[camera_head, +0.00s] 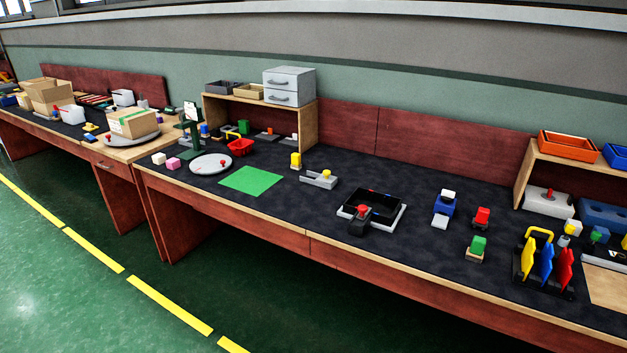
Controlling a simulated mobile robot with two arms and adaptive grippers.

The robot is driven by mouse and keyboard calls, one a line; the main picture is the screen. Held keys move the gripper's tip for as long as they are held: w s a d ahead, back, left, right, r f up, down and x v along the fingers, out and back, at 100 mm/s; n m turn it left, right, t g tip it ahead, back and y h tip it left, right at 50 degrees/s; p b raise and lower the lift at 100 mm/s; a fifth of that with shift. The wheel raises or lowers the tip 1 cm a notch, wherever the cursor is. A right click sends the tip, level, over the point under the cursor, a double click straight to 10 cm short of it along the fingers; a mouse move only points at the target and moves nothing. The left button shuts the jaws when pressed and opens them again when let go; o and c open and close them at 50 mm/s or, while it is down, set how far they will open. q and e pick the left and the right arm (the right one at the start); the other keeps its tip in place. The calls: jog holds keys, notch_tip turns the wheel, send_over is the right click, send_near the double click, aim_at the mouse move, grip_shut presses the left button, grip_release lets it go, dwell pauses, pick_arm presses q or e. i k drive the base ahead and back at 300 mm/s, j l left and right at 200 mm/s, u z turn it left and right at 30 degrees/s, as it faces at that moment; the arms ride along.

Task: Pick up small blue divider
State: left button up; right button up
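A small blue divider (546,262) stands upright in a dark rack (524,280) near the right front of the dark-topped bench. It sits between a yellow divider (528,257) on its left and a red divider (565,268) on its right. The gaps between the dividers are narrow. A yellow arched handle (540,234) rises just behind the rack. Neither of my grippers is in the view.
Bare bench lies in front of the green block.

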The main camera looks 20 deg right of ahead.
aim_at(543, 261)
jog(key=z, duration=2.05)
